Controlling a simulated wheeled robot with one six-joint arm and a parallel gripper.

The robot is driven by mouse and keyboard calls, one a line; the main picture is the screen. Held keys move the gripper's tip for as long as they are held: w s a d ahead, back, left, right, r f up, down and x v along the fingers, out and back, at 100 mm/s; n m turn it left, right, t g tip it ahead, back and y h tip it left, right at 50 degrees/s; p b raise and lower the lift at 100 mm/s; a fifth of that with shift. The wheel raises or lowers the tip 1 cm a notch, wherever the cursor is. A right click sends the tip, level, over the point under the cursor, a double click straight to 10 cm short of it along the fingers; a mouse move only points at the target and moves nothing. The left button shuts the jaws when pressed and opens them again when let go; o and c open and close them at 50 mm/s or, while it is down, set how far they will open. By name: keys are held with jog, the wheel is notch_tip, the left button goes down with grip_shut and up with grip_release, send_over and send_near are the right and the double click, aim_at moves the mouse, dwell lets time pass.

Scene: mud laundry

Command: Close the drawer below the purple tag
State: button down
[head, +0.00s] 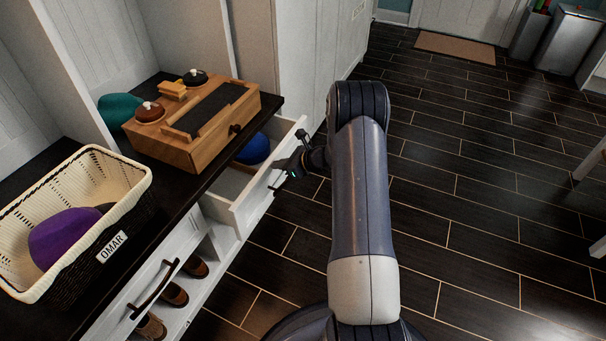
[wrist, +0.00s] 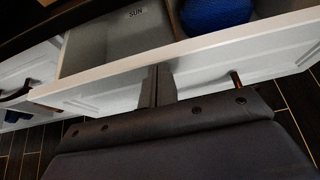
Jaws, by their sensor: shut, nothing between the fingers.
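A white drawer (head: 240,212) under the dark bench top stands pulled out. A blue rounded item (head: 254,149) lies in it, and the wrist view shows the same blue item (wrist: 215,12) and a "SUN" label (wrist: 136,13) by the drawer's inside. My gripper (head: 283,165) is at the outer side of the drawer front. In the wrist view its fingers (wrist: 158,82) are together and empty, close against the white drawer front (wrist: 210,75); contact cannot be told. A drawer handle (wrist: 236,80) shows right of the fingers. I see no purple tag.
A wooden box (head: 190,142) and a pale basket (head: 95,165) tagged "OMAR", holding a purple item (head: 62,238), stand on the bench top (head: 205,185). Shoes (head: 174,294) sit in cubbies below. The dark tiled floor (head: 460,190) to the right is largely clear.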

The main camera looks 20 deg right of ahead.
jog(key=w+a, duration=0.6)
jog(key=w, duration=0.1)
jog(key=shift+b, duration=0.3)
jog(key=shift+d, duration=0.1)
